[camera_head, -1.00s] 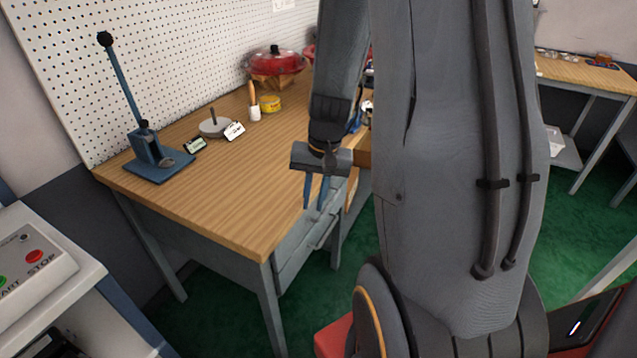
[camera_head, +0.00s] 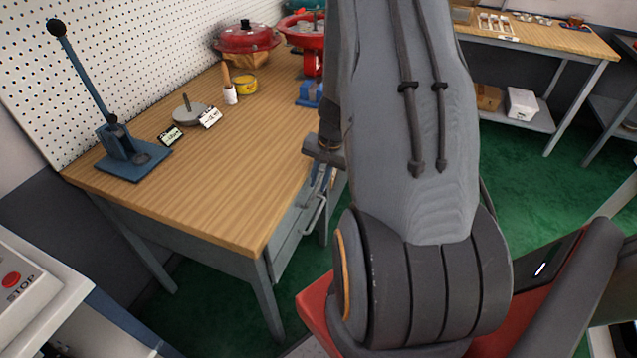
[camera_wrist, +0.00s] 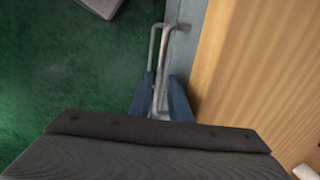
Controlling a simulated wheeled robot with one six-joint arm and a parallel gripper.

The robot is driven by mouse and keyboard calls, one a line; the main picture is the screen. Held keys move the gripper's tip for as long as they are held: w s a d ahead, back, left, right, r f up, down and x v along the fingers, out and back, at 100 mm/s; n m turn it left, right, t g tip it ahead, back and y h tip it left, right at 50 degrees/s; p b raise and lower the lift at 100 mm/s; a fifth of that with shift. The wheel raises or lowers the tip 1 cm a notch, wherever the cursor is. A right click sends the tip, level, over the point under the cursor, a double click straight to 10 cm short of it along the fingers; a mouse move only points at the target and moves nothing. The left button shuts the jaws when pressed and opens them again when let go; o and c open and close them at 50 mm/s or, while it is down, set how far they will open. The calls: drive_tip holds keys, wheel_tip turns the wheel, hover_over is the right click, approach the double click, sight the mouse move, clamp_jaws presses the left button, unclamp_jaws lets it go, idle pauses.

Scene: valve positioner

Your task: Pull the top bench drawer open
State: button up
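The workbench (camera_head: 200,200) has a grey drawer front (camera_head: 290,232) under its wooden top, with a metal bar handle (camera_head: 316,214). The drawer looks flush with the bench. In the wrist view the handle (camera_wrist: 158,60) runs up between the two blue fingers of my gripper (camera_wrist: 160,90). Some space shows between the fingertips and the bar, so the fingers look open around it. In the head view my gripper (camera_head: 322,175) is beside the bench edge, partly hidden by my arm. Contact with the bar cannot be told.
On the bench stand a blue lever press (camera_head: 128,155), a grey round base (camera_head: 190,115), a yellow tin (camera_head: 245,84) and red valve parts (camera_head: 248,38). Green floor (camera_head: 225,300) lies open before the bench. A second bench (camera_head: 540,35) stands at the back right.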

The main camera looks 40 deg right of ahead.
drive_tip(key=shift+f, duration=0.4)
clamp_jaws()
